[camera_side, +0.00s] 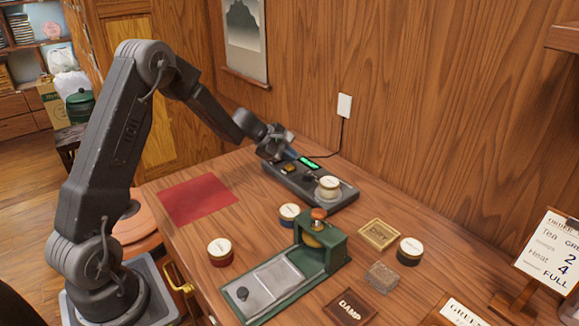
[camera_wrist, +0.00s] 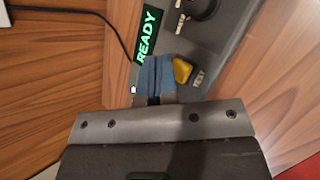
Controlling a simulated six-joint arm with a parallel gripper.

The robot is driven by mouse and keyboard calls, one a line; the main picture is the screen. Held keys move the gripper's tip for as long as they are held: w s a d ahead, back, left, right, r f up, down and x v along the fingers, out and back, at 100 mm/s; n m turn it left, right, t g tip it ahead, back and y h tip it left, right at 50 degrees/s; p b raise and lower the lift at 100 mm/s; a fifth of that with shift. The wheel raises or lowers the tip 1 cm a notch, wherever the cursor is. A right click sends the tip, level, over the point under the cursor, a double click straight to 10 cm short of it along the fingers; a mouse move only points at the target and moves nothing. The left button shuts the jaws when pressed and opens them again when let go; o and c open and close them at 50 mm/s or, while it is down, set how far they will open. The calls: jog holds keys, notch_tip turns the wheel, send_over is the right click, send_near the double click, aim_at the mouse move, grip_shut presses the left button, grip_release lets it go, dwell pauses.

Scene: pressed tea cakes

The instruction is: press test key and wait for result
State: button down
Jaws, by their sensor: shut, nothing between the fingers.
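The dark grey test unit (camera_side: 318,198) stands on the table by the wall, with a round pale-topped tin (camera_side: 329,184) on its right part. Its green display (camera_side: 308,162) is lit and reads READY in the wrist view (camera_wrist: 149,34). A yellow key (camera_side: 289,169) sits on its left part and shows close up in the wrist view (camera_wrist: 182,70). My gripper (camera_side: 288,156) is shut and empty, low over the left end of the unit. Its blue fingertips (camera_wrist: 155,74) appear right beside the key; I cannot tell whether they touch it.
A green press (camera_side: 330,250) stands in front of the unit. Tins (camera_side: 220,250) (camera_side: 289,213) (camera_side: 410,250), a tan block (camera_side: 379,234) and a DAMP plaque (camera_side: 350,306) lie around it. A red mat (camera_side: 198,199) lies left. An order card (camera_side: 551,255) stands at right.

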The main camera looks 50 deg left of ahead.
aim_at(289, 167)
jog(key=shift+f, duration=0.2)
jog(key=shift+f, duration=0.25)
jog(key=shift+f, duration=0.5)
dwell(0.8)
jog(key=shift+r, duration=0.95)
jog(key=shift+r, duration=2.5)
